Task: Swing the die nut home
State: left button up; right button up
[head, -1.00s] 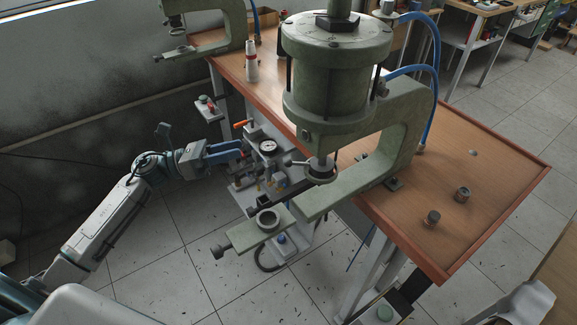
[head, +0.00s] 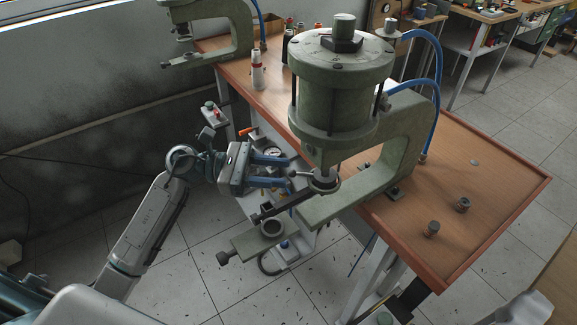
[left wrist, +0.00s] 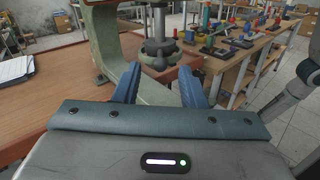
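The green C-frame press (head: 408,140) stands on the bench with its big cylinder on top. Under the cylinder, a dark round collar (head: 325,187), which looks like the die nut, sits around the ram, with a short silver lever (head: 303,174) sticking out to the left. It also shows in the left wrist view as a dark stepped collar (left wrist: 158,52). My left gripper (head: 290,173) is open, its two blue fingers just left of the lever. In the left wrist view the open gripper (left wrist: 157,80) faces the ram, with nothing held. My right gripper is not seen.
A pressure gauge (head: 274,152) is close behind my fingers. A second press (head: 235,30) is at the back left.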

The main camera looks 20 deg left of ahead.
aim_at(289, 173)
pick_arm(q)
jog(key=shift+p+x, duration=0.5)
jog(key=shift+x, duration=1.1)
grip_shut()
